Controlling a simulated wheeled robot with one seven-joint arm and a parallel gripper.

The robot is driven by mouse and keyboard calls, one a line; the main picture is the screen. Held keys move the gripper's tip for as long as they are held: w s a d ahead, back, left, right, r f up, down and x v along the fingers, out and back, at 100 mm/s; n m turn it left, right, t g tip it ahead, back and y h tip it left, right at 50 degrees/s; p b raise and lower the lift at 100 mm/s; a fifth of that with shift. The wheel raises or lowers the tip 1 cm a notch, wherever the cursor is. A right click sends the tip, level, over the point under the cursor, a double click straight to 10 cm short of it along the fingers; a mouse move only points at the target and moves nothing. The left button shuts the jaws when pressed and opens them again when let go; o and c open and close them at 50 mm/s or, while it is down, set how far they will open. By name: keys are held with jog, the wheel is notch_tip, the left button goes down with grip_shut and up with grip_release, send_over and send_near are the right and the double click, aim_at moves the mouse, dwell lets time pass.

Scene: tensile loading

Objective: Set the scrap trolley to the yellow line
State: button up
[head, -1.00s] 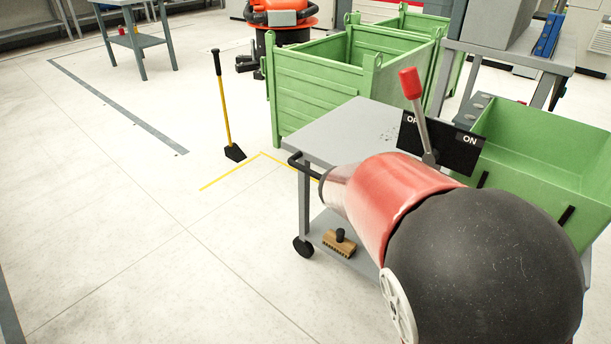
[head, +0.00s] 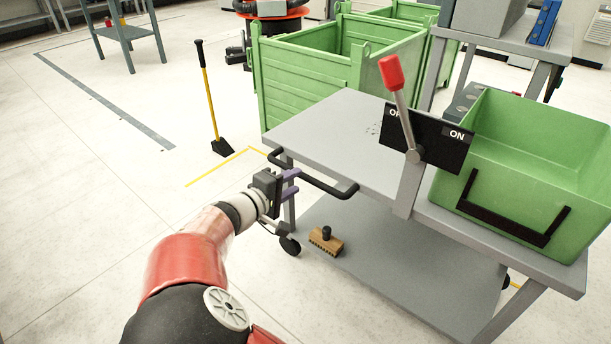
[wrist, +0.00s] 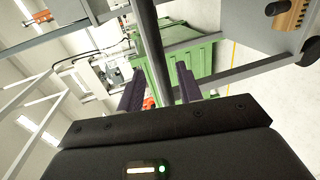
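The scrap trolley (head: 320,128) is a grey two-shelf cart with a black push handle (head: 325,187) at its near left end. A green bin (head: 540,205) stands on its top. A red-knobbed lever (head: 399,100) rises beside an OFF/ON plate, its knob leaning towards OFF. The yellow line (head: 217,167) shows on the floor left of the trolley, partly hidden behind it. My gripper (head: 297,182) is at the handle's left part. In the wrist view, the handle bar (wrist: 153,45) runs between the parted purple fingers of my gripper (wrist: 160,85); contact is unclear.
A wooden brush (head: 326,241) lies on the trolley's lower shelf. A yellow-handled floor scraper (head: 211,100) stands beyond the yellow line. Green crates (head: 305,85) and a grey bench (head: 490,35) stand behind the trolley. The floor at left is open.

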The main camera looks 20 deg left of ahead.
aim_at(302, 178)
jog(key=x, duration=0.5)
grip_shut()
